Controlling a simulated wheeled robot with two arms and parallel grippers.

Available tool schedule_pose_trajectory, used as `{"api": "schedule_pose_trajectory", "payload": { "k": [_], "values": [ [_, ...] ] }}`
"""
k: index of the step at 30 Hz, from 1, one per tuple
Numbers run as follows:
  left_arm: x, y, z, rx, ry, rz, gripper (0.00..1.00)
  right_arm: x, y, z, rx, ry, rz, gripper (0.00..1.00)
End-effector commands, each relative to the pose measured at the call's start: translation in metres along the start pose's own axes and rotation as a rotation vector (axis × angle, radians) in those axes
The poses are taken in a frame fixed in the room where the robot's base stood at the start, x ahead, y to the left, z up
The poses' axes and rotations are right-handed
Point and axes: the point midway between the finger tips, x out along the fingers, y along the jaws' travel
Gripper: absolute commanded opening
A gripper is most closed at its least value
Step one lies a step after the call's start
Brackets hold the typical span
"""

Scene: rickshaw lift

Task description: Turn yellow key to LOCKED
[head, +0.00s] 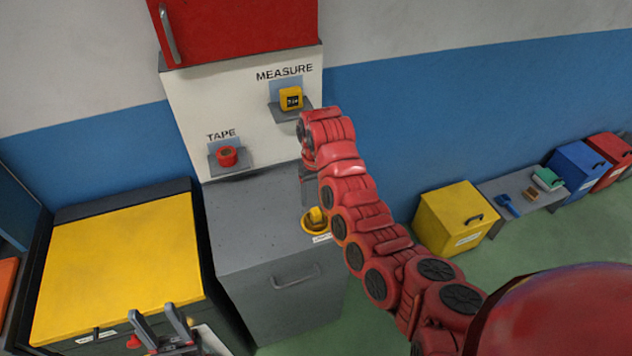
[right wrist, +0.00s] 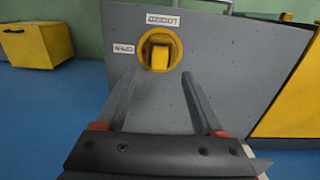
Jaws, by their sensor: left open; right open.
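The yellow key (right wrist: 159,56) sits in a round yellow ring on the top of a grey cabinet (right wrist: 222,70). In the right wrist view a label reading LOCKED upside down (right wrist: 162,20) is above it and an OPEN label (right wrist: 124,48) is to its left. The key's block looks roughly upright there; which end points where I cannot tell. In the head view the key (head: 316,215) is partly beside my right gripper (head: 309,186). My right gripper is open, its fingers reaching toward the key from either side, apparently apart from it. My left gripper (head: 157,318) is open and empty at the lower left.
A yellow-topped cabinet (head: 120,255) stands left of the grey one. Wall shelves hold a red tape roll (head: 227,156) and a yellow measure (head: 291,98). A red wall cabinet (head: 240,25) hangs above. A yellow box (head: 455,218) stands on the floor at right.

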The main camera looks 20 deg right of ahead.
Motion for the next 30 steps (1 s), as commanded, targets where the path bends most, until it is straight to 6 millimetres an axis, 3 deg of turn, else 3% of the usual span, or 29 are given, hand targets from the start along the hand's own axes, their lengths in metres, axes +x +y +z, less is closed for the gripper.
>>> {"api": "schedule_pose_trajectory", "payload": {
  "k": [4,7,15,27,28,30],
  "values": [
    [-0.013,0.001,0.002,0.0,0.0,0.0,0.5,0.027,-0.001,0.0,-0.002,0.002,0.002,0.7],
    [0.005,0.0,-0.001,0.0,0.0,0.0,0.5,0.038,0.001,0.001,0.0,-0.005,0.001,0.7],
    [0.015,-0.001,-0.003,0.0,0.0,0.0,0.5,0.07,0.0,-0.001,-0.001,0.0,0.001,0.7],
    [0.015,-0.001,-0.003,0.0,0.0,0.0,0.5,0.079,0.0,-0.001,0.0,0.003,0.0,0.7],
    [0.016,-0.001,-0.003,0.0,0.0,0.0,0.5,0.079,0.0,-0.001,0.0,0.003,0.0,0.68],
    [0.016,-0.001,-0.003,0.0,0.0,0.0,0.5,0.079,0.0,-0.001,0.0,0.003,0.0,0.56]
  ]
}}
